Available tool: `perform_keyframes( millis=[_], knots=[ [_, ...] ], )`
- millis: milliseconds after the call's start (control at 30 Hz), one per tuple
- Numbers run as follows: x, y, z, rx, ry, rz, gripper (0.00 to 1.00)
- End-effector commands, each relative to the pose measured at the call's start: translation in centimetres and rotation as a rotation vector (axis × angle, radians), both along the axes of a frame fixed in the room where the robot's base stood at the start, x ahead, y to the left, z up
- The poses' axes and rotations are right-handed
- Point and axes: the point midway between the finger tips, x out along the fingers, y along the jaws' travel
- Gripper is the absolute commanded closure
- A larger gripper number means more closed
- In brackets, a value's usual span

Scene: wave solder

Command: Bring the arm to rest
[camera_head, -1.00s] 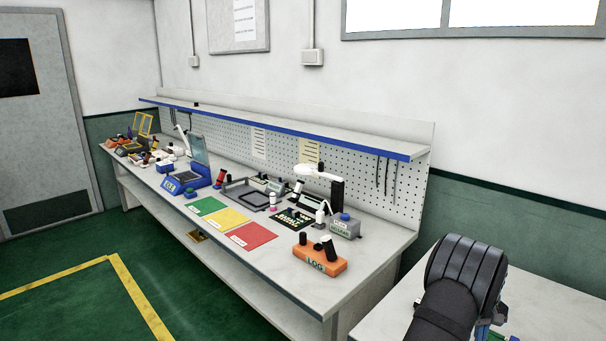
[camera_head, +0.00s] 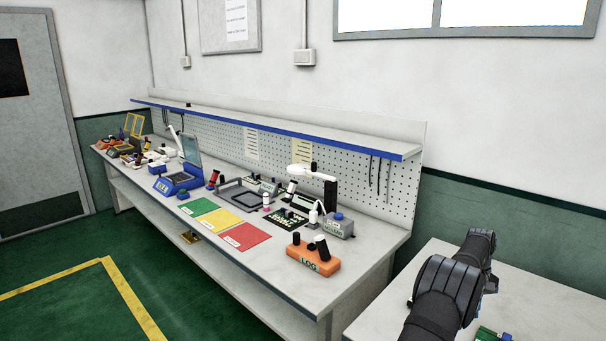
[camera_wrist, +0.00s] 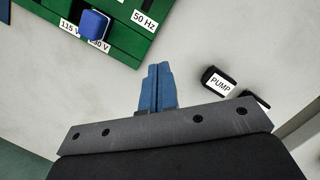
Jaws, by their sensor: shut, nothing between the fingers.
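My gripper (camera_wrist: 157,88) shows in the wrist view with its two blue fingers together and nothing between them. It is above a pale table top (camera_wrist: 185,30), between a green panel and a black part labelled PUMP. In the head view my dark arm is over the white table at the lower right. The gripper's fingers cannot be made out there.
The green panel (camera_wrist: 122,38) carries a blue knob (camera_wrist: 93,25) and voltage and 50 Hz labels. The PUMP part (camera_wrist: 218,82) lies right of the fingers. A long workbench (camera_head: 290,285) holds an orange LOG block (camera_head: 313,259) and coloured mats.

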Motion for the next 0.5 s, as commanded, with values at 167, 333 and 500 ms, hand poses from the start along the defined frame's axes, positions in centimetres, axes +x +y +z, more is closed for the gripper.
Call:
perform_keyframes(
  millis=[167, 333, 500],
  knots=[
    [0.8, 0.0, 3.4, -0.001, -0.001, 0.000, 1.00],
    [1.5, 0.0, 6.2, -0.001, -0.001, 0.000, 1.00],
    [1.5, -0.5, 6.8, -0.016, -0.022, -0.011, 1.00]
  ],
)
